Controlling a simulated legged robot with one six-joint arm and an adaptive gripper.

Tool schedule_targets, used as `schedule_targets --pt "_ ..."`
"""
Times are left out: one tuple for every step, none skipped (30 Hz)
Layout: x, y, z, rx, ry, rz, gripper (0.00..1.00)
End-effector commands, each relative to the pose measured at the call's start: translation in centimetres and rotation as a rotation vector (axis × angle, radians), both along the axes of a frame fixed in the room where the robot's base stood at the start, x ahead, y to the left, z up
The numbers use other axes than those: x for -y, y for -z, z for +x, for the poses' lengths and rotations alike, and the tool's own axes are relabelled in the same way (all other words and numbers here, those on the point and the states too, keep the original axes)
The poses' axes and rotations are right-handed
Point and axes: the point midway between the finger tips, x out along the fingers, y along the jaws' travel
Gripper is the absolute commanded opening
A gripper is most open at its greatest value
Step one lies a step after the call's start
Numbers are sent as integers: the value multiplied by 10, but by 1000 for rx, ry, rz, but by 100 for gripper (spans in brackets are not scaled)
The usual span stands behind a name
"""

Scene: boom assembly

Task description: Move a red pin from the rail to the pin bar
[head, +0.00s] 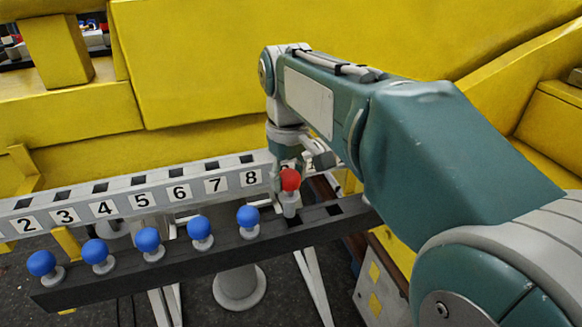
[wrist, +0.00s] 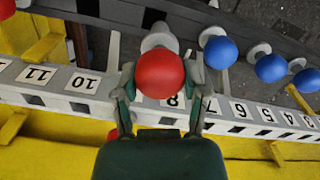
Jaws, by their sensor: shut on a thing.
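My gripper (wrist: 160,80) is shut on a red pin (wrist: 162,73), one finger on each side of its round red head. In the head view my gripper (head: 291,168) holds the pin (head: 290,180) with its pale base pointing down at the dark bar (head: 200,255). The base is beside a square hole in that bar; I cannot tell whether it touches. The pale numbered bar (head: 160,194) runs behind the dark bar, with square holes along its top. Its number 8 is just left of the pin. I cannot tell which bar is the rail.
Several blue pins (head: 148,240) stand in the dark bar, left of the red one. Another red pin (wrist: 6,8) shows at the wrist view's upper left corner. A large yellow structure (head: 200,60) stands behind the bars. My arm covers the right side.

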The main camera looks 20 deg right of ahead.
Motion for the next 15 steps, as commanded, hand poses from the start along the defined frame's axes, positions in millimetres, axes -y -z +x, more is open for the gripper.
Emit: schedule_targets --pt "1 2 0 0 2 0 0" --pt "2 2 0 0 2 1 0" --pt "3 3 0 0 2 2 0" --pt "4 4 0 0 2 2 0" --pt "4 4 0 1 1 3 0" --pt "4 4 0 1 1 3 0" --pt "4 5 0 1 1 3 0" --pt "4 5 0 1 2 3 0" --pt "3 5 0 1 1 3 0" --pt "3 5 0 2 2 2 0" --pt "2 5 0 1 2 1 0" --pt "1 5 0 1 2 0 0" --pt "1 5 0 1 2 0 0" --pt "1 5 0 1 1 0 0" --pt "0 5 0 1 1 0 0"
